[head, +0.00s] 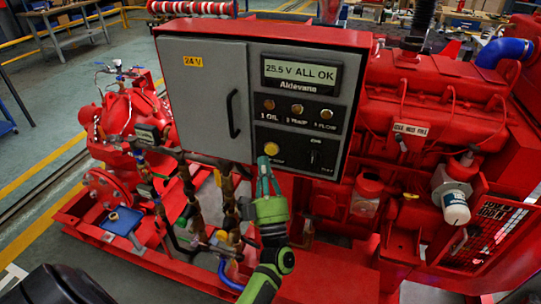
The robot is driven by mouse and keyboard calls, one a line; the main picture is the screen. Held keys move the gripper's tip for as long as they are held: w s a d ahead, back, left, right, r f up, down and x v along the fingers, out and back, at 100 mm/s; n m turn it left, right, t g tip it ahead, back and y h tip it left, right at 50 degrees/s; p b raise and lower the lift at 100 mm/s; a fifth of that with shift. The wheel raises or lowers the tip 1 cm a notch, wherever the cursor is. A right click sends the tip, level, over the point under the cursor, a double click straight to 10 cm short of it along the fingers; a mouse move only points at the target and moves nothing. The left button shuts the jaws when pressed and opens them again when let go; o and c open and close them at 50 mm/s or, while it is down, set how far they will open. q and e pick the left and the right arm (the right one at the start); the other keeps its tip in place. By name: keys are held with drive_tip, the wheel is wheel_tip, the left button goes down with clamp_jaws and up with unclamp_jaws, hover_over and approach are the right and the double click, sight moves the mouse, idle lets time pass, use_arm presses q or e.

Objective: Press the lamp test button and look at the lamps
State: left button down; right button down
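The display (299,72) reads "25.5 V ALL OK". My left gripper (264,161) looks shut and empty, its tips just below the button; I cannot tell if they touch it. My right gripper is out of view.
A dark rotary switch (315,158) is right of the button. A grey door (205,95) with a black handle covers the box's left half. Pipes and valves (190,190) lie below left; the red engine (430,100) and a white filter (454,206) are on the right.

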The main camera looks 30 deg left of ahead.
use_arm(q)
drive_tip(key=shift+w+a, duration=0.2)
drive_tip(key=shift+w, duration=0.5)
idle(1.0)
drive_tip(key=shift+w+a+b, duration=0.1)
drive_tip(key=shift+w+b, duration=0.3)
drive_tip(key=shift+b, duration=0.05)
drive_tip(key=shift+w+b, duration=0.3)
drive_tip(key=shift+w, duration=0.05)
idle(0.5)
drive_tip(key=shift+s+r, duration=0.1)
drive_tip(key=shift+s, duration=0.05)
drive_tip(key=shift+s+p, duration=0.45)
drive_tip(key=shift+s, duration=0.2)
